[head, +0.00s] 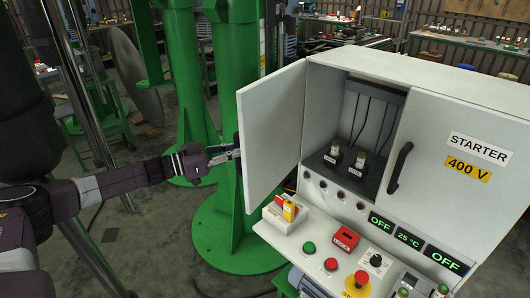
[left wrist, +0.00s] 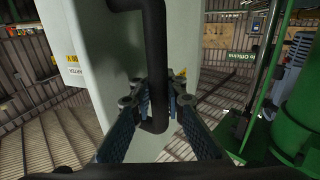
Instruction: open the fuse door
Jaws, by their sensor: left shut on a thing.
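The fuse door (head: 273,135) is the left door of a grey cabinet and stands swung well open, out toward the left. Its black handle (left wrist: 155,60) is on its outer face, mostly hidden in the head view. My left gripper (head: 232,152) is at that outer face, by the door's free edge. In the left wrist view my left gripper (left wrist: 159,100) has its fingers on both sides of the handle's lower part, shut on it. Inside the open compartment, fuses (head: 333,154) stand on a dark block with cables above. My right gripper is in neither view.
The cabinet's right door (head: 460,170), marked STARTER 400 V, is closed, with its own black handle (head: 400,167). A panel with buttons (head: 331,264) and a red-and-yellow device (head: 290,210) juts out below. Green columns (head: 238,90) stand behind the open door.

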